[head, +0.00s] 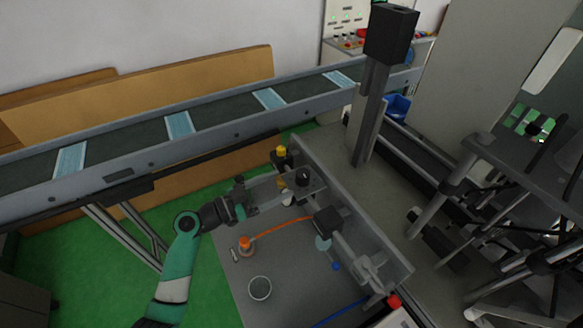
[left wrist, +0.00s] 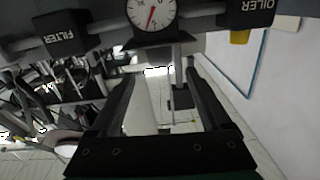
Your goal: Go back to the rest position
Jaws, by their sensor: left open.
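My left gripper (head: 262,193) reaches in from the left at the end of the teal arm, above the grey work plate (head: 230,262). In the left wrist view its two dark fingers (left wrist: 163,78) stand apart, with no held object visible between them. Ahead of the fingers is an air unit with a round gauge (left wrist: 152,13), a block marked FILTER (left wrist: 62,33) and a block marked OILER (left wrist: 258,9). In the head view this unit (head: 303,178) is close to the fingertips; I cannot tell whether they touch. My right gripper does not show.
A conveyor (head: 215,120) carrying several blue masks (head: 179,124) runs behind. On the plate are an orange-capped part (head: 245,243) with an orange hose (head: 283,229) and a round cup (head: 260,288). A tall dark post (head: 370,110) and machinery stand right. Green floor shows at left.

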